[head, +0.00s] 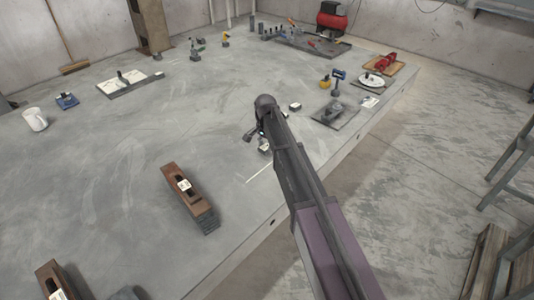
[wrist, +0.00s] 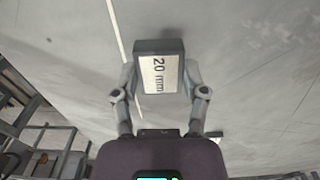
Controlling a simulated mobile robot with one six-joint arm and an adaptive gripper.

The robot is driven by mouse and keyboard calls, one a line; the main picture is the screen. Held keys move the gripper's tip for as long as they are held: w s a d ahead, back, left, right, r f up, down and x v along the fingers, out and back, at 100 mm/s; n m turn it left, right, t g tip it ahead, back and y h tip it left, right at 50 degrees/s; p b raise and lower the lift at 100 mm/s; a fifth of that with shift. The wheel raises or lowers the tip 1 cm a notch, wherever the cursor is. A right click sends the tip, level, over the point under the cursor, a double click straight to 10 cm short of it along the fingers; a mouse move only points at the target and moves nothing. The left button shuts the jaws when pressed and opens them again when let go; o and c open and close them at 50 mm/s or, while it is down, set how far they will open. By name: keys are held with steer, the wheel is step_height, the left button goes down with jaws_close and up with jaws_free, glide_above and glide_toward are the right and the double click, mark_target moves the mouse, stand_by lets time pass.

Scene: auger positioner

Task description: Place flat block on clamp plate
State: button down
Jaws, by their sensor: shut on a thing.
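My gripper (wrist: 160,88) is shut on a dark grey flat block (wrist: 143,82) with a white "20 mm" label, one finger on each side in the wrist view. In the head view my gripper (head: 257,138) is over the grey table, and the held block (head: 265,148) is partly hidden by my arm. A dark flat plate (head: 324,117) with a clamp-like part on it lies to the right, near the table's right edge; it may be the clamp plate. The block is well apart from it.
A small white-topped block (head: 295,106) stands between my gripper and the plate. A blue-and-dark tool (head: 338,80) stands behind the plate. A white mug (head: 35,119) is far left. The middle of the table (head: 170,125) is clear.

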mark_target(266, 147)
steer(key=shift+f+b, duration=0.95)
steer(key=shift+f, duration=0.35)
steer(key=shift+f, duration=0.15)
steer(key=shift+c, duration=0.6)
jaws_free()
steer(key=shift+r, duration=0.2)
step_height(266, 147, up, 12)
steer(key=p, duration=1.2)
steer(key=s+d+n, duration=0.7)
steer(key=s+d, duration=1.6)
steer(key=s, duration=0.3)
steer(key=shift+d+n, duration=0.25)
steer(key=shift+n, duration=0.05)
